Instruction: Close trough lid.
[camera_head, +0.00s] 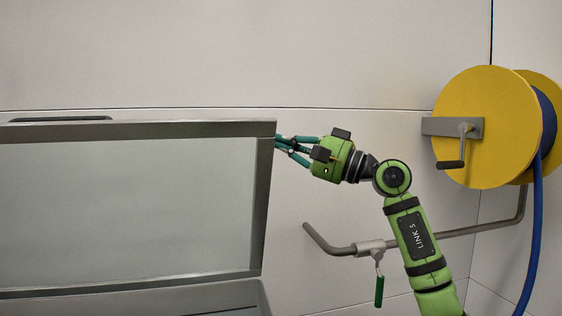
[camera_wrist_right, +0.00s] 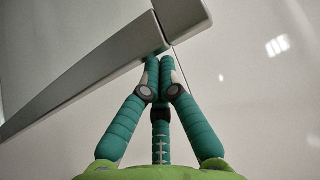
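The trough lid (camera_head: 130,215) is a large grey framed panel standing raised on the left of the head view, with a dark handle (camera_head: 60,119) along its top edge. The grey trough (camera_head: 180,299) shows only as a strip below it; its inside is hidden. My right gripper (camera_head: 280,142) is at the lid's upper right corner, its green fingertips at the side edge. In the right wrist view the fingers (camera_wrist_right: 159,60) are drawn together just under the lid's frame (camera_wrist_right: 90,80), with nothing seen between them. Whether they touch the frame I cannot tell. My left gripper is out of view.
A yellow hose reel (camera_head: 485,125) with a crank and blue hose (camera_head: 535,220) is on the right wall. A bent grey pipe (camera_head: 455,236) with a green-handled valve (camera_head: 379,290) runs behind my right arm. The wall above the lid is bare.

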